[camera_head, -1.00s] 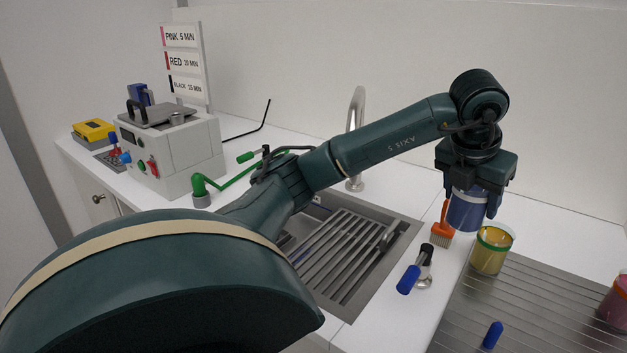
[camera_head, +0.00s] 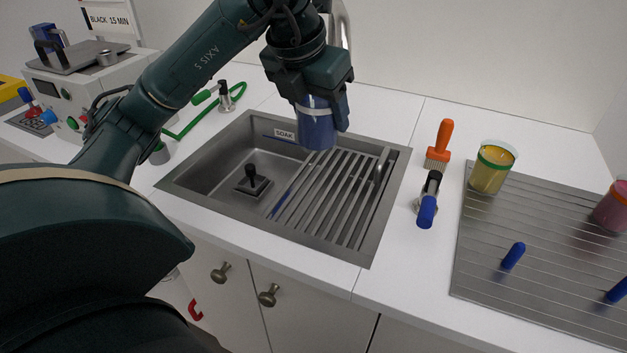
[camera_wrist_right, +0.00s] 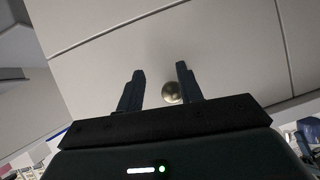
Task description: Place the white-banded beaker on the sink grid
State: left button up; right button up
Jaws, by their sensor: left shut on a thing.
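The white-banded beaker (camera_head: 317,132) holds something dark blue and has a pale band near its upper part. My left gripper (camera_head: 320,112) is shut on it from above and holds it roughly upright. In the head view it appears over the back of the sink, at the far end of the slatted sink grid (camera_head: 322,207), apparently above the slats. The gripper hides the beaker's top. My right gripper (camera_wrist_right: 160,85) shows only in the right wrist view, open and empty, facing a pale cabinet front with a round knob (camera_wrist_right: 172,93).
The sink (camera_head: 225,178) has a black-handled thing (camera_head: 254,183) in its left, open part. An orange brush (camera_head: 440,145) and a blue-handled tool (camera_head: 428,205) lie right of it. A yellow jar with a green band (camera_head: 492,168) stands on the ribbed drainboard (camera_head: 485,250). The tap is behind my left gripper.

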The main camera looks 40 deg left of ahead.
aim_at(314, 138)
pick_arm(q)
jog(key=shift+s+a+f, duration=0.1)
jog(key=shift+s+a, duration=0.1)
notch_tip(314, 138, down, 5)
jog(key=shift+s+r+b, duration=0.1)
jog(key=shift+b, duration=0.9)
notch_tip(314, 138, down, 9)
jog(key=shift+r+b, duration=0.1)
jog(key=shift+b, duration=0.5)
jog(key=w+p, duration=0.1)
jog(key=w, duration=0.2)
jog(key=shift+w+a+r, duration=0.1)
jog(key=shift+w, duration=0.8)
jog(key=w, duration=0.3)
jog(key=shift+w+a+p, duration=0.15)
jog(key=shift+w+p, duration=0.2)
jog(key=shift+s+f, duration=0.15)
jog(key=shift+f, duration=0.5)
pick_arm(e)
jog(key=shift+w+a+f, duration=0.1)
jog(key=shift+a+f, duration=0.2)
jog(key=shift+f, duration=0.15)
pick_arm(q)
jog(key=shift+f, duration=0.1)
pick_arm(e)
jog(key=shift+f, duration=0.1)
